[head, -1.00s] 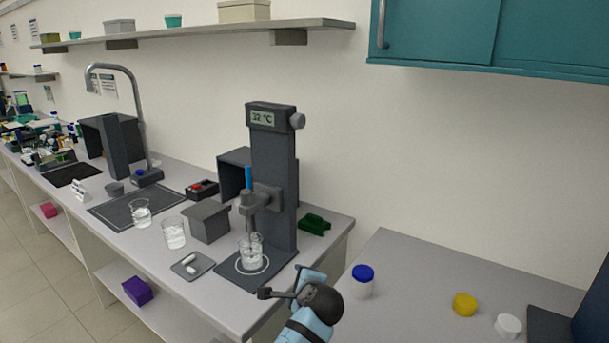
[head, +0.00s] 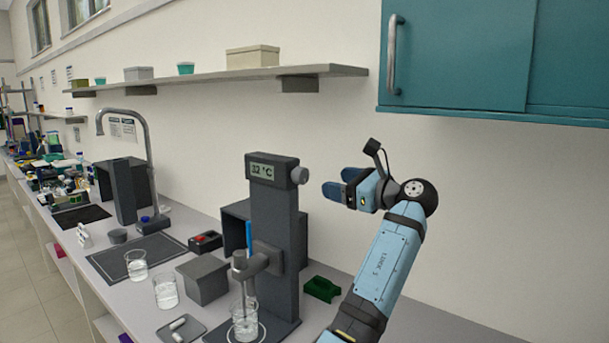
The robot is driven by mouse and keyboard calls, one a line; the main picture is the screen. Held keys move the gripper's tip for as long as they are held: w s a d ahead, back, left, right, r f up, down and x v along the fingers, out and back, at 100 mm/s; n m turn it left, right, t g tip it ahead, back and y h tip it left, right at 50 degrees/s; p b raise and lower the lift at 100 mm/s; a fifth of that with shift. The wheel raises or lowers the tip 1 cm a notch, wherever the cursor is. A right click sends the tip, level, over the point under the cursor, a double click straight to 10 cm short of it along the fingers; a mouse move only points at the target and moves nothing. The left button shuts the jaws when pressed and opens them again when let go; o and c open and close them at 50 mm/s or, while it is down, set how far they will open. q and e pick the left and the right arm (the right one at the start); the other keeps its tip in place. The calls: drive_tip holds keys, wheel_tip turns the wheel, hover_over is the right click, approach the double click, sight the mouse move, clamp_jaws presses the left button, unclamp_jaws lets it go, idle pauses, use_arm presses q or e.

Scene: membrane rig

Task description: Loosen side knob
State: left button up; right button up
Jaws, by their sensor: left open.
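The membrane rig (head: 275,215) is a tall dark grey column with a display reading 32 °C near its top. Its grey round side knob (head: 300,175) sticks out on the right side of the column's head. My left gripper (head: 341,182) is to the right of the knob and a little lower in the picture. Its two blue-tipped fingers point left toward the column. It is open and empty, with a visible gap between it and the knob. My right gripper is not in view.
A beaker (head: 245,322) stands on the rig's base under the grey clamp. A green part (head: 321,289) lies to the right of the column. A teal wall cabinet (head: 455,50) hangs at upper right, and a shelf (head: 220,78) runs along the wall.

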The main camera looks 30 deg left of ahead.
sight(305, 175)
use_arm(q)
drive_tip(key=a, duration=0.7)
drive_tip(key=w+a+p, duration=0.1)
drive_tip(key=a, duration=0.2)
drive_tip(key=shift+a+f, duration=0.1)
drive_tip(key=shift+a, duration=0.2)
drive_tip(key=c, duration=0.9)
